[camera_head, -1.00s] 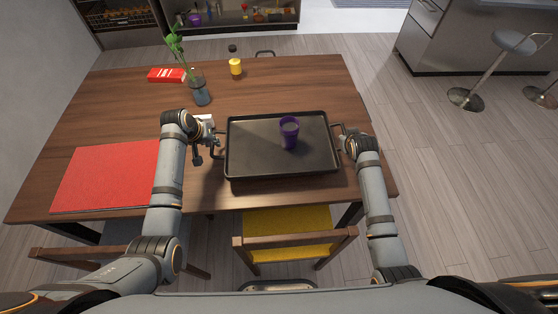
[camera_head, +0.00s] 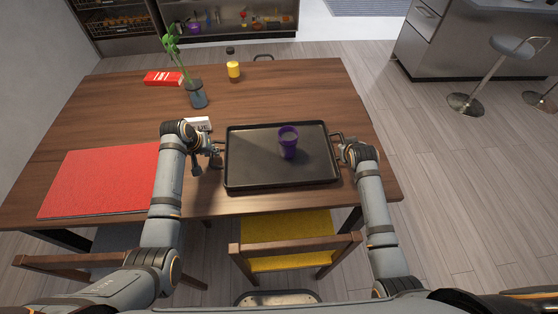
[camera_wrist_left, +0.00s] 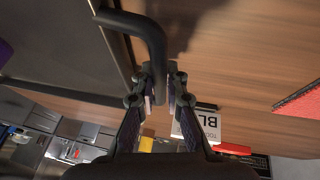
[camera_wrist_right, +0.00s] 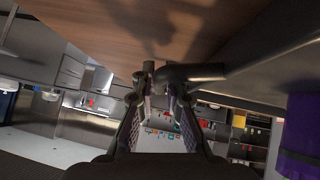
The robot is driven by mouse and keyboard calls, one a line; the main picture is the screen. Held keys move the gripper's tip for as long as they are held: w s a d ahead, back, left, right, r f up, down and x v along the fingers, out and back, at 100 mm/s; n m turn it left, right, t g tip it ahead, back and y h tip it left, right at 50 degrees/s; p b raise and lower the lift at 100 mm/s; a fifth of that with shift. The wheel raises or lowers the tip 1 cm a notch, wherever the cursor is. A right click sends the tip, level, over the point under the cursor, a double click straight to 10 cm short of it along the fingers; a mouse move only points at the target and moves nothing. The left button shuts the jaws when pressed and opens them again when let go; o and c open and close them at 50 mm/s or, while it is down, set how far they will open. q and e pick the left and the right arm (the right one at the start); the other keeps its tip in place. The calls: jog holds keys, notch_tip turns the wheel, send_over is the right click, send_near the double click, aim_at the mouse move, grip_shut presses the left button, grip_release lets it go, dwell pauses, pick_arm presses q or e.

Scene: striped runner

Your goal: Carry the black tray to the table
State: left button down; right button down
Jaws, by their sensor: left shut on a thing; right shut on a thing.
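The black tray (camera_head: 255,172) is at the front right part of the wooden table (camera_head: 120,110) in the head view. A purple cup (camera_head: 288,143) stands upright on it. My left gripper (camera_head: 214,148) is shut on the tray's left handle; the handle shows in the left wrist view (camera_wrist_left: 150,35). My right gripper (camera_head: 342,150) is shut on the right handle, which shows in the right wrist view (camera_wrist_right: 190,72). The tray looks level. Whether its underside touches the tabletop cannot be told; shadows fall on the wood beside both handles.
A red mat (camera_head: 98,180) lies left of my left arm. A white box (camera_head: 198,124), a plant in a vase (camera_head: 197,96), a red box (camera_head: 163,78) and a yellow-bodied bottle (camera_head: 233,70) stand farther back. A chair with a yellow seat (camera_head: 285,232) is at the front edge.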

pick_arm(q)
jog(key=shift+f+b, duration=0.35)
jog(key=shift+f, duration=0.3)
pick_arm(e)
jog(key=shift+f, duration=0.65)
pick_arm(q)
jog(key=c, duration=1.4)
grip_release()
jog(key=shift+r, duration=0.1)
pick_arm(e)
jog(key=c, duration=1.4)
grip_release()
jog(key=shift+r, duration=0.1)
pick_arm(q)
jog(key=v, duration=1.2)
pick_arm(e)
jog(key=v, duration=1.2)
pick_arm(q)
jog(key=shift+a, duration=0.1)
